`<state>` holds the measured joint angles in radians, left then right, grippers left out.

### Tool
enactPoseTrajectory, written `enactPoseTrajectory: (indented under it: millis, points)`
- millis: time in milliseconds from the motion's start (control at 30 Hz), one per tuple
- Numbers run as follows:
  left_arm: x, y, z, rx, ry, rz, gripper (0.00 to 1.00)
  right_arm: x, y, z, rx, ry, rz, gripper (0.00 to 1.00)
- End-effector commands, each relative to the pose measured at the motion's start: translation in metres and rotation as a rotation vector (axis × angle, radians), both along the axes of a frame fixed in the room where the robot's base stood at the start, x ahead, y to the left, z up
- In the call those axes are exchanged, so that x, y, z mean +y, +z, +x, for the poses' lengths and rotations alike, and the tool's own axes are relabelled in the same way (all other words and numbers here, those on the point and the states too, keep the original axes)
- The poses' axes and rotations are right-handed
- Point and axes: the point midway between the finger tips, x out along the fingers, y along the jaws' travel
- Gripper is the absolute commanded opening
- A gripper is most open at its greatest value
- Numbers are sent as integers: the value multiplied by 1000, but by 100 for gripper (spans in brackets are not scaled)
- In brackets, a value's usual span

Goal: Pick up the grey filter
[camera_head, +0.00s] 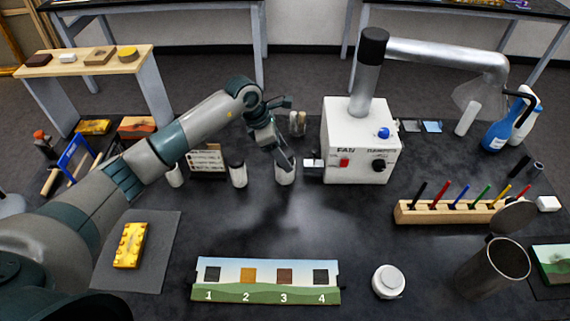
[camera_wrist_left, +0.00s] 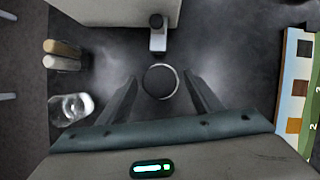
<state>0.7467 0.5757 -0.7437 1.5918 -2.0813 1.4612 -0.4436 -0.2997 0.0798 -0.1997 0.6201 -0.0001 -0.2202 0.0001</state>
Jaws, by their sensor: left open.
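A short pale cylinder with a dark grey round top (camera_head: 286,175), which I take for the grey filter, stands on the black table just left of the white fan unit. In the left wrist view its round grey top with a light rim (camera_wrist_left: 160,81) shows between the fingers. My left gripper (camera_head: 284,161) reaches down over it from above, its fingers pointing at the table. In the wrist view the fingers (camera_wrist_left: 161,84) are spread on either side of the cylinder, with gaps at both sides. I cannot tell how far the tips are above it. My right gripper is not in view.
The white fan unit (camera_head: 360,140) stands close on the right, its small front part (camera_head: 313,167) near the gripper. Other jars (camera_head: 237,174) stand to the left, and small vials (camera_head: 297,123) behind. A numbered board (camera_head: 265,292) lies in front, with clear table between.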

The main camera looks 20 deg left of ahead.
Motion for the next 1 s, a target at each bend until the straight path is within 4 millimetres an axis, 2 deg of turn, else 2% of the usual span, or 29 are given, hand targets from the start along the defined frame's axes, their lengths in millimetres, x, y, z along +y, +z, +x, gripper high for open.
enactPoseTrajectory:
  millis: [33,200,267,533,667,1000]
  points:
    - [0,0,0,0,0,0,57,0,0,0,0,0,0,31]
    - [0,0,0,0,0,0,16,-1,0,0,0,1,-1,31]
    - [0,0,0,0,0,0,3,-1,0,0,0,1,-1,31]
    - [0,2,0,-1,0,0,3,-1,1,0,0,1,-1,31]
    - [0,11,1,-2,1,0,3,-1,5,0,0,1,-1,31]
    - [1,62,1,-3,0,1,3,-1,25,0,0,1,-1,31]
